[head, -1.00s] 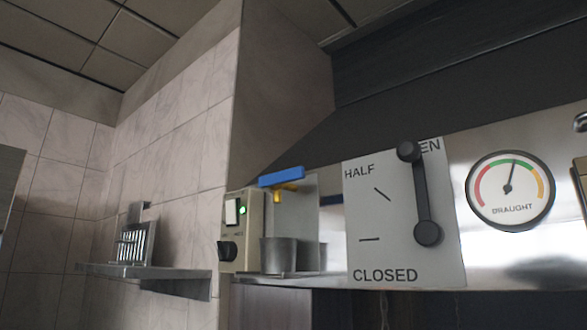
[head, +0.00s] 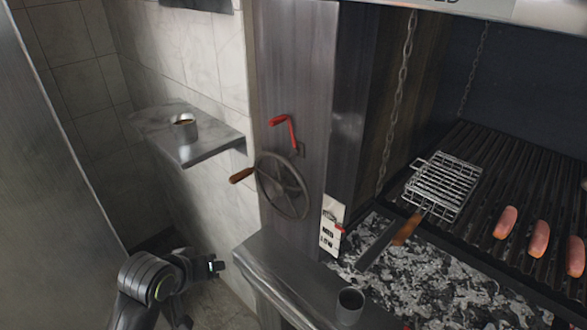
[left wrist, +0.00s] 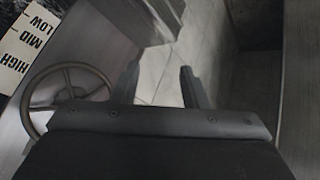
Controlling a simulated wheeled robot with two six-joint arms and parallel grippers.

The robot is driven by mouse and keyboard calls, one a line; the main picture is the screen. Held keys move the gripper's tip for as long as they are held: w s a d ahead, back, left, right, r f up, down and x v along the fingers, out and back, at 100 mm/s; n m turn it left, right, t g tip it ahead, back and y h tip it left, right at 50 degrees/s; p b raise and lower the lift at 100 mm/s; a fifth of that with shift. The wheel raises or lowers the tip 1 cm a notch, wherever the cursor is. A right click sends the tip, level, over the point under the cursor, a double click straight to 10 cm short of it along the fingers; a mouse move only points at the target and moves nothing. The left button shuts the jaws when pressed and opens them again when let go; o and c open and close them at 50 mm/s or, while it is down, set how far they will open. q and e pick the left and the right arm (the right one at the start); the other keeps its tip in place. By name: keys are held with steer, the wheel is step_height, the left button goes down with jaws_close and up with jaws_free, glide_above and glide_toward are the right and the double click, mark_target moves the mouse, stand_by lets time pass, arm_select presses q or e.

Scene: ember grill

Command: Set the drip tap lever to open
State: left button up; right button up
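No lever clearly marked as the drip tap shows now. A red lever (head: 285,130) is mounted on the steel post above a spoked handwheel (head: 283,186). I cannot tell whether it is the drip tap lever. My left gripper (head: 217,266) is low at the left, in front of the steel ledge and apart from the wheel. In the left wrist view its two fingers (left wrist: 158,88) stand apart with nothing between them, and the handwheel (left wrist: 68,95) shows at the left. My right gripper is not in view.
The steel ledge (head: 262,262) with a grey cup (head: 349,304) lies ahead. Behind are a LOW/MID/HIGH plate (head: 331,232), glowing-ash coals (head: 440,290), a grill basket (head: 440,187) and sausages (head: 507,222). A wall shelf (head: 205,150) holds a small pot (head: 185,127).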

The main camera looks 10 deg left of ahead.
arm_select(q)
steer(key=w+d+r+n+t+h, duration=0.15)
steer(key=w+r, duration=0.25)
steer(key=r, duration=0.7)
steer(key=w+d+r+n+t+h, duration=0.1)
steer(key=w+d+r+t, duration=0.3)
steer(key=r, duration=0.7)
steer(key=w+d+r+n+g+h, duration=0.15)
steer(key=w+r, duration=0.35)
steer(key=r, duration=0.5)
steer(key=s+d+r+n+t+h, duration=0.15)
steer(key=s+r, duration=0.35)
steer(key=r, duration=0.6)
steer(key=s+d+r+n+t+h, duration=0.15)
steer(key=s+r, duration=0.35)
steer(key=r, duration=0.7)
steer(key=s+d+r+h, duration=0.2)
steer(key=s+r, duration=0.3)
steer(key=r, duration=0.6)
steer(key=p+x, duration=0.9)
steer(key=x, duration=0.8)
steer(key=shift+w+r, duration=0.2)
steer(key=shift+w, duration=0.3)
steer(key=shift+a, duration=0.2)
jaws_close()
